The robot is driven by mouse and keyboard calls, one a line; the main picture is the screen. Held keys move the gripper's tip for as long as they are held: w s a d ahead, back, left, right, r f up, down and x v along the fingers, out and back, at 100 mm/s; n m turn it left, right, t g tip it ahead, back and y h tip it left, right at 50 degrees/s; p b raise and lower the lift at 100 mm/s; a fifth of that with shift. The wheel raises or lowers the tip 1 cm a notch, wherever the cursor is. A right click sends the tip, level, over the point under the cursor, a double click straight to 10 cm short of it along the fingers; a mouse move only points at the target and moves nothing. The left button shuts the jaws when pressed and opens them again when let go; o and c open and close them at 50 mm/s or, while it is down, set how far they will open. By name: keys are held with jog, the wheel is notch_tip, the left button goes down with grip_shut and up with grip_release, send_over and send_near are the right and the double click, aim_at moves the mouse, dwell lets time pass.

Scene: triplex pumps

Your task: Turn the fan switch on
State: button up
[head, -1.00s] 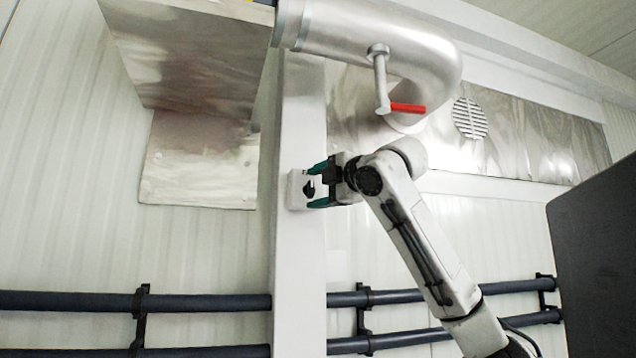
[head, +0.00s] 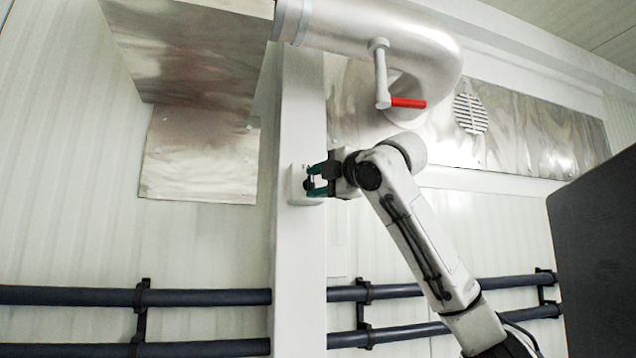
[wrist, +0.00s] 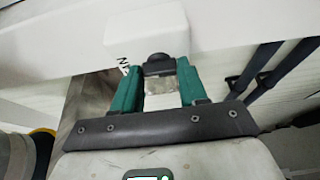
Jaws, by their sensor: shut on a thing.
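The fan switch is a small white box (head: 298,197) with a black knob (head: 308,183), fixed to the white vertical post. In the wrist view the box (wrist: 150,28) is at the top centre and the knob (wrist: 159,64) sits between the fingertips. My gripper (head: 315,181) reaches the switch from the right. Its green fingers (wrist: 155,75) are shut on the knob, one on each side. Part of the marking beside the knob shows in the wrist view; the rest is hidden.
A silver pipe elbow (head: 430,55) with a red-handled lever (head: 407,103) hangs above my arm. Dark horizontal pipes (head: 200,297) run along the wall below. A dark panel (head: 600,250) stands at the right.

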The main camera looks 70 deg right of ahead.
jog(key=shift+f, duration=0.15)
jog(key=m+b, duration=0.1)
jog(key=m+t+h+b, duration=0.1)
jog(key=m, duration=0.1)
jog(key=shift+w+f+m+b, duration=0.15)
jog(key=shift+f+m+b, duration=0.15)
jog(key=shift+f+b, duration=0.05)
jog(key=m+h+b, duration=0.1)
jog(key=m, duration=0.2)
jog(key=m+h+b, duration=0.1)
jog(key=m, duration=0.2)
jog(key=shift+w+a+f+t, duration=0.1)
jog(key=shift+a+t, duration=0.05)
jog(key=shift+t, duration=0.25)
jog(key=m+h, duration=0.1)
jog(key=m, duration=0.2)
jog(key=m+g+h+b, duration=0.1)
jog(key=m+h, duration=0.1)
jog(key=m, duration=0.1)
jog(key=shift+w+m, duration=0.15)
jog(key=shift+m, duration=0.15)
jog(key=shift+a+m+g+h+p, duration=0.15)
jog(key=shift+m+g+h, duration=0.5)
jog(key=shift+m, duration=0.9)
jog(key=shift+m+g+h+p, duration=0.15)
jog(key=shift+m+g+h, duration=0.45)
jog(key=shift+m, duration=0.95)
jog(key=shift+h, duration=0.25)
jog(key=o, duration=1.1)
jog(key=shift+c, duration=0.2)
